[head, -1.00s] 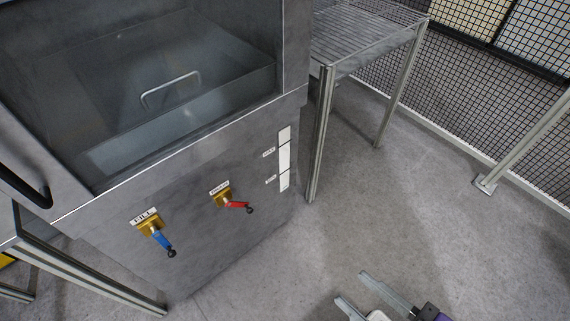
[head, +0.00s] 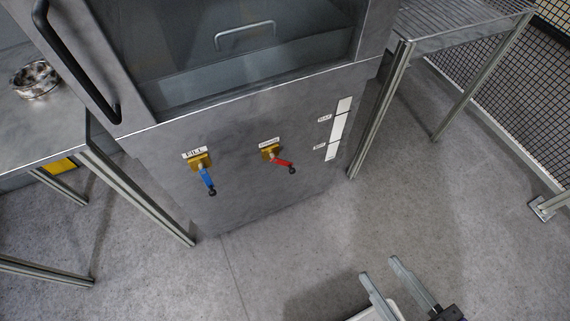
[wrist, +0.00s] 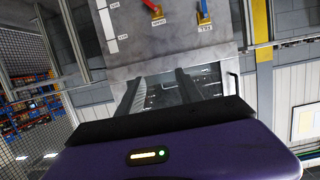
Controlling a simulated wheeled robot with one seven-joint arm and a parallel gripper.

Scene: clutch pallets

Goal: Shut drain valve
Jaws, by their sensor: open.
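The drain valve is the red-handled one with a brass body (head: 270,151) on the grey machine's front panel. Its red handle (head: 283,163) slants down to the right and ends in a dark knob. The red handle also shows at the top of the wrist view (wrist: 150,5), where the picture is upside down. To its left is the FILL valve with a blue handle (head: 207,180) pointing down. My gripper (head: 379,268) is open and empty, low in the head view, apart from the panel and to the right of and below both valves.
A white level strip (head: 338,128) is on the panel right of the valves. A slatted table (head: 460,35) stands at right and a steel table (head: 45,130) with a metal ring-shaped part (head: 35,80) at left. The floor before the panel is clear.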

